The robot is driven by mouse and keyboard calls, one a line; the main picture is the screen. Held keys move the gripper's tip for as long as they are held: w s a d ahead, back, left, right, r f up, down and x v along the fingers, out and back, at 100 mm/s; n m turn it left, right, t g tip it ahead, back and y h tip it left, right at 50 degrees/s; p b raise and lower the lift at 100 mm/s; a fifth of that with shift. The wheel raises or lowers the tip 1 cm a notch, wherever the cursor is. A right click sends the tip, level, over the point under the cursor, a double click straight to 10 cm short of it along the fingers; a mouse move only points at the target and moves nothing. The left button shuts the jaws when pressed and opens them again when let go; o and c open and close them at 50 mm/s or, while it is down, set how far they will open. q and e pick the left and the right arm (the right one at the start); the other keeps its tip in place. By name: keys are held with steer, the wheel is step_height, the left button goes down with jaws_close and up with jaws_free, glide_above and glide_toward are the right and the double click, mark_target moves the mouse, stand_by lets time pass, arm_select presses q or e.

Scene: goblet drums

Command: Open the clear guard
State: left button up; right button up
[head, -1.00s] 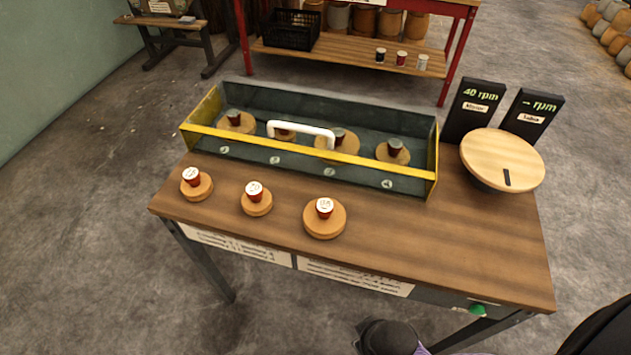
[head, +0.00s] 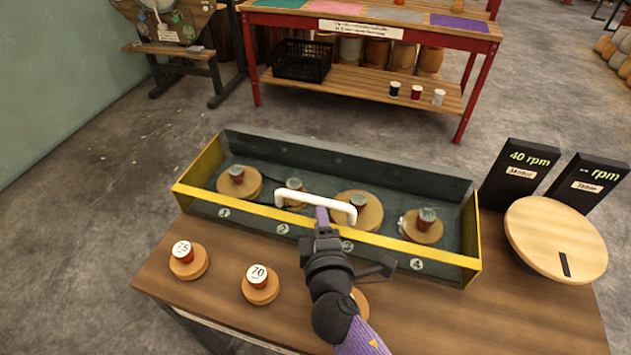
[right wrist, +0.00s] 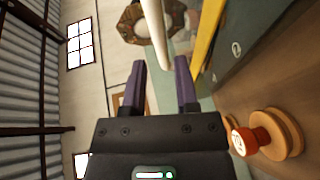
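The clear guard is hard to see. Its white handle (head: 316,203) spans the front of a dark box with yellow edges (head: 200,160), and the guard appears closed over it. My right gripper (head: 321,214) is at the middle of the handle, fingers pointing at it from the near side. In the right wrist view the two purple fingers (right wrist: 160,75) are apart, and the white handle (right wrist: 156,30) runs down between their tips. The fingers are not closed on it; contact cannot be told. My left gripper is not in view.
Several wooden discs with pegs stand in the box. In front are weights marked 75 (head: 187,261) and 70 (head: 260,284); a third is mostly hidden behind my right arm. A tilted round wooden disc (head: 556,239) and two rpm displays (head: 519,172) stand at the right.

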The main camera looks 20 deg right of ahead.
mark_target(319, 204)
steer(key=b+x, duration=0.1)
steer(key=x, duration=0.5)
steer(key=shift+w+d+f, duration=0.1)
steer(key=shift+w+f, duration=0.05)
steer(key=shift+w, duration=0.4)
steer(key=shift+w+d+f, duration=0.1)
steer(key=shift+w+d, duration=0.05)
steer(key=shift+w, duration=0.2)
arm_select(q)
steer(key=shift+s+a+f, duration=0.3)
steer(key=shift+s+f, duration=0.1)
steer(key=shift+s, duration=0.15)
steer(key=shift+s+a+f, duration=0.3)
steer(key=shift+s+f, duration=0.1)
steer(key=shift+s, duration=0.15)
arm_select(e)
jaws_close()
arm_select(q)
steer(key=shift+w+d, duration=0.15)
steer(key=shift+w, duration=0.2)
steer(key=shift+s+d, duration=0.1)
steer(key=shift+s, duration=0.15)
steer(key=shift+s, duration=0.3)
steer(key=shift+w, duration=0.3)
